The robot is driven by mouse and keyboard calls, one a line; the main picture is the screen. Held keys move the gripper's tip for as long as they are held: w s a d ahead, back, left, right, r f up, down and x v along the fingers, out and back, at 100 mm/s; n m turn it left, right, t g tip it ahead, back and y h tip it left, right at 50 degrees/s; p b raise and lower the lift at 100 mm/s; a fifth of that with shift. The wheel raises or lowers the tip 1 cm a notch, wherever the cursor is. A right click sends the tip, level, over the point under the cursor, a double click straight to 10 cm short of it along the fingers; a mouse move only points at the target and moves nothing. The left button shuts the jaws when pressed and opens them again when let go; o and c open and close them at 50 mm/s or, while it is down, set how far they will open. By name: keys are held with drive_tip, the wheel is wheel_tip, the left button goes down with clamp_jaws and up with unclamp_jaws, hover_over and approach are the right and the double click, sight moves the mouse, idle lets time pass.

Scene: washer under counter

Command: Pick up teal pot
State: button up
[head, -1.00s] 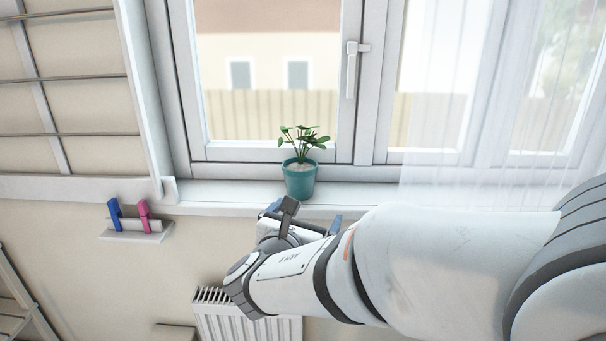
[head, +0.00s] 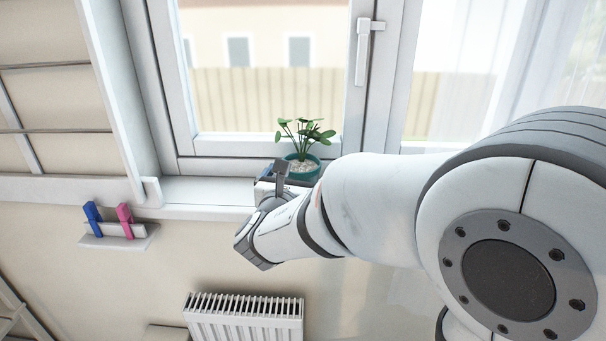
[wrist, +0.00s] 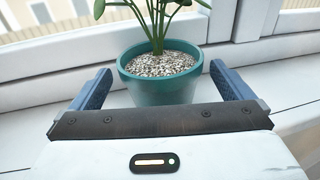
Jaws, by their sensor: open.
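The teal pot (head: 304,168) stands upright on the white window sill, with a green plant and pale gravel in it. My arm hides its lower part in the head view. In the wrist view the teal pot (wrist: 160,78) is straight ahead, between the two blue fingers of my gripper (wrist: 160,90). The fingers are open, one on each side, with a gap between each finger and the pot. The pot's base is hidden behind the gripper's dark front edge.
The window frame (head: 350,110) and glass rise close behind the pot. A sheer curtain (head: 500,60) hangs to the right. A small wall shelf (head: 118,238) with a blue and a pink peg is at the left. A white radiator (head: 243,315) is below. The sill left of the pot is clear.

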sight(306, 167)
drive_tip(key=shift+x, duration=1.25)
drive_tip(key=c, duration=1.3)
drive_tip(key=shift+o, duration=0.2)
